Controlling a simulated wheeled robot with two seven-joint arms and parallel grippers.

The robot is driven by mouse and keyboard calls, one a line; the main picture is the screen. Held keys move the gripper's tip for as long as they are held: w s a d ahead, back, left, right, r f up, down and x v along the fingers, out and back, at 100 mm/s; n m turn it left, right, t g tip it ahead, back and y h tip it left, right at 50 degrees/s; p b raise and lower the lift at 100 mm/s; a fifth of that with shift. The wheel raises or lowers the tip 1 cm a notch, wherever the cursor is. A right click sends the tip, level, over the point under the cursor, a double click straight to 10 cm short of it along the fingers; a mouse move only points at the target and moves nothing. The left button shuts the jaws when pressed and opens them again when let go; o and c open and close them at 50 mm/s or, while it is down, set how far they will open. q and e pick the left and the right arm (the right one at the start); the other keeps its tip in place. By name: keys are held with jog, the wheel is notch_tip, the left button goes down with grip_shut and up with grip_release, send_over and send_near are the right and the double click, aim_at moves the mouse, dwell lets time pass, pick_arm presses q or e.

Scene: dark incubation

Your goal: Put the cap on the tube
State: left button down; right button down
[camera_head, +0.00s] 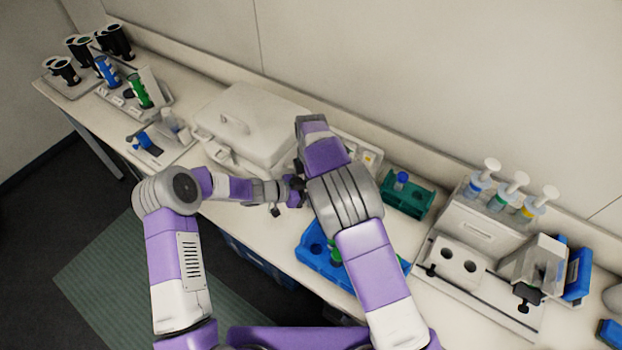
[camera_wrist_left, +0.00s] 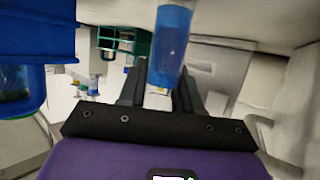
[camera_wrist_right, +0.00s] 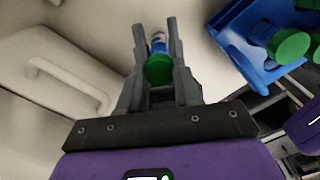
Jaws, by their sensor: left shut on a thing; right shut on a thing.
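My left gripper (camera_head: 287,192) is shut on a blue translucent tube (camera_wrist_left: 173,45). A small blue and white piece (camera_wrist_right: 158,42) shows just beyond the cap; I cannot tell whether the two are joined. In the head view my right arm hides its gripper, the cap and the tube.
A blue tray (camera_head: 308,252) with green-capped tubes (camera_wrist_right: 289,46) lies near the front edge. A lidded white box (camera_head: 255,125) stands at the left. A teal rack (camera_head: 416,205) and a white stand (camera_head: 470,230) are to the right. Little bench is free around the grippers.

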dwell(0.3)
jog(key=c, duration=0.8)
grip_release()
jog(key=shift+r, duration=0.1)
jog(key=shift+r, duration=2.2)
jog(key=o, duration=0.6)
notch_tip(320, 180, up, 12)
